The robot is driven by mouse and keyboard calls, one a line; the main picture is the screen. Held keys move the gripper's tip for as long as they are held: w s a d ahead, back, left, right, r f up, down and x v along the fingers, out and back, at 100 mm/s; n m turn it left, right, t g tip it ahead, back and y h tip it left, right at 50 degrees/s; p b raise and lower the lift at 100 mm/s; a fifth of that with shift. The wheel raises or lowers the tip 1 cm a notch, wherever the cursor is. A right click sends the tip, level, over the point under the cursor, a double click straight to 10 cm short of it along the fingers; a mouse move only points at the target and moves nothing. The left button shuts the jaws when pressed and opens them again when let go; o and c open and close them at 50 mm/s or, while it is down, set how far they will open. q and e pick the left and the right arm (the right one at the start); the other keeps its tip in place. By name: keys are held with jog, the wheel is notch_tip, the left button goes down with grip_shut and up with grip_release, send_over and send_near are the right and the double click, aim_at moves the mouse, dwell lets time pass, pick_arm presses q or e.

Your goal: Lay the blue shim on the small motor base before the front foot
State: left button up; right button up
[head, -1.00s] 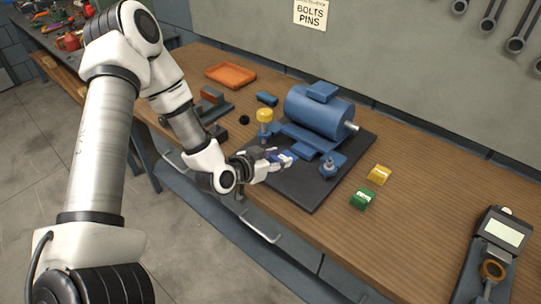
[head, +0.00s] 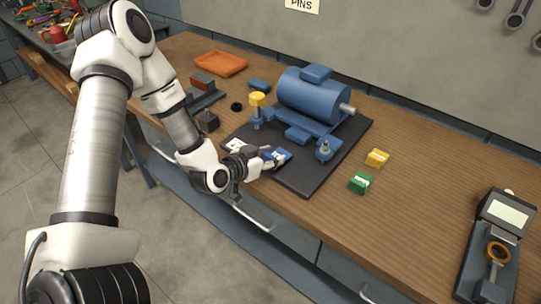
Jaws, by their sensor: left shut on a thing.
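My left gripper (head: 271,156) is shut on the blue shim (head: 281,155), a small blue piece with a white mark. It holds the shim over the near edge of the dark base plate (head: 303,183). The blue motor (head: 312,97) stands on the plate behind, with its shaft pointing right. A blue foot with a bolt (head: 324,151) is at the plate's right front. Another with a yellow knob (head: 257,105) is at the left. The shim looks apart from both feet; whether it touches the plate I cannot tell. My right gripper is out of view.
A green block (head: 361,183) and a yellow block (head: 377,158) lie on the bench right of the plate. A handheld gauge (head: 496,240) is farther right. An orange tray (head: 220,63) is at the back left. Bare bench lies between the blocks and the gauge.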

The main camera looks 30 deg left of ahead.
pick_arm(q)
jog(key=shift+f+b, duration=0.3)
jog(key=shift+f, duration=0.1)
dwell(0.6)
jog(key=o, duration=1)
jog(key=shift+r, duration=0.1)
notch_tip(320, 180, up, 8)
jog(key=p, duration=0.7)
jog(key=shift+p, duration=0.3)
jog(key=shift+s, duration=0.1)
